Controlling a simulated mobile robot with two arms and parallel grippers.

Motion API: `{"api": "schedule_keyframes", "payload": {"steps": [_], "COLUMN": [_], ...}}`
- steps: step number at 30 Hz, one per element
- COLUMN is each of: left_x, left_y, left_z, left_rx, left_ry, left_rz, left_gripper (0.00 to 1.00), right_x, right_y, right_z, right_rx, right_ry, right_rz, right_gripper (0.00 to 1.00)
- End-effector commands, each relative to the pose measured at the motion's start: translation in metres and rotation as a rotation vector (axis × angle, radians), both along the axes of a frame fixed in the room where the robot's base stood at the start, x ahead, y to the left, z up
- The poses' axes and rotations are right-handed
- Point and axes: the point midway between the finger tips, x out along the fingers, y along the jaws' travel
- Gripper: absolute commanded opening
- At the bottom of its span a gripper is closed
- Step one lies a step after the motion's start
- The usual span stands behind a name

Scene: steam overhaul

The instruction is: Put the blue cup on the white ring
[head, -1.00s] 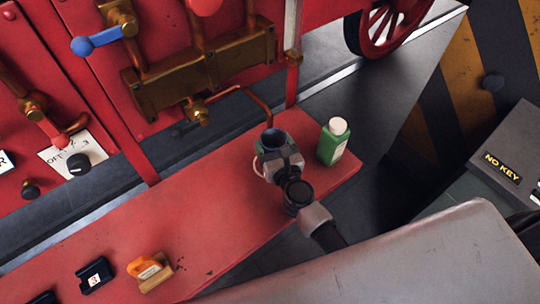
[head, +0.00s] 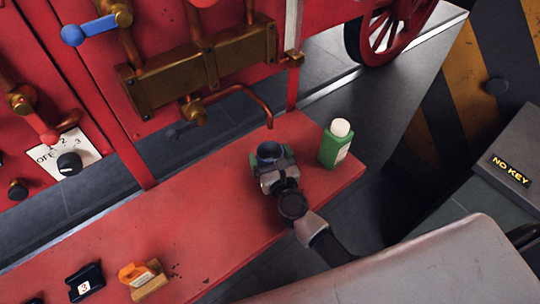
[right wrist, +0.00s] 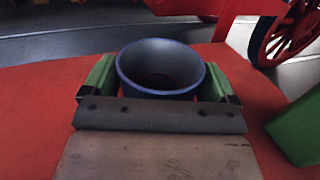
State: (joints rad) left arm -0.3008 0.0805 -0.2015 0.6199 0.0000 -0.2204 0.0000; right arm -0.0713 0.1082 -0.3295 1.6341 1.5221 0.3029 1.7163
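The blue cup (head: 269,150) is upright near the far right end of the red bench. My right gripper (head: 270,160) has its green-padded fingers on both sides of it. In the right wrist view the cup (right wrist: 160,68) sits between the two fingers (right wrist: 160,85), which appear to touch its sides. Its open top faces up and it looks empty. Its base is hidden, so I cannot tell whether it rests on anything. The white ring does not show now; the cup and gripper cover the place where it was seen. My left gripper is not in view.
A green bottle with a white cap (head: 335,143) stands just right of the cup on the red bench (head: 190,225). An orange item (head: 138,273) and a black item (head: 85,281) lie at the near left. Brass pipework (head: 195,75) hangs over the bench's back.

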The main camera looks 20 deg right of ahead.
Motion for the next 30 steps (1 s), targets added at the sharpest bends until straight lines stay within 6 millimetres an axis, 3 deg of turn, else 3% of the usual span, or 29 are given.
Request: {"api": "schedule_keyframes", "payload": {"steps": [12, 24, 30], "left_x": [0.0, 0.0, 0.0], "left_y": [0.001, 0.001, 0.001], "left_z": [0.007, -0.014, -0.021], "left_rx": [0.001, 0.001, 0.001], "left_ry": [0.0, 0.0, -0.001], "left_rz": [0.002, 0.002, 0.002], "left_gripper": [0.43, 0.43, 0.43], "right_x": [0.0, -0.082, -0.111], "right_y": [0.0, -0.003, -0.004], "right_z": [0.007, -0.001, 0.001], "right_rx": [-0.001, 0.0, -0.001], "right_ry": [0.0, 0.003, 0.001], "right_rz": [0.001, 0.001, 0.001], "right_gripper": [0.96, 0.96, 0.96]}}
